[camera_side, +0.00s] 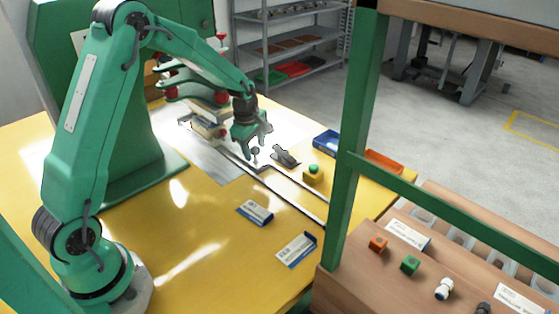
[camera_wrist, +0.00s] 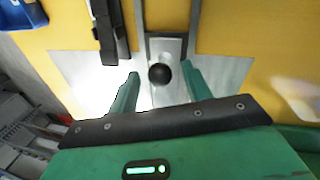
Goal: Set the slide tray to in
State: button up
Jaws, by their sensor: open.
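The slide tray shows in the wrist view as a grey metal plate (camera_wrist: 178,47) with a round black knob (camera_wrist: 160,74) standing on it. In the side view the knob (camera_side: 256,150) sits by the upper end of two pale rails (camera_side: 293,193) on the yellow table. My gripper (camera_wrist: 160,70) is open, with one green finger on each side of the knob and visible gaps beside it. In the side view my gripper (camera_side: 253,138) is just above the knob. I cannot tell how far the tray is slid along the rails; part of it is hidden by my gripper.
A dark grey clamp-like piece (camera_side: 285,157) stands close beside the rails, with a yellow box with a green button (camera_side: 313,174) nearby. A machine with red parts (camera_side: 205,95) is behind. A green post (camera_side: 357,130) rises at right.

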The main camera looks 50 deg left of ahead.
grip_shut()
jog(key=shift+a, duration=2.2)
jog(key=shift+c, duration=1.3)
grip_release()
jog(key=shift+o, duration=1.3)
jog(key=shift+d, duration=0.1)
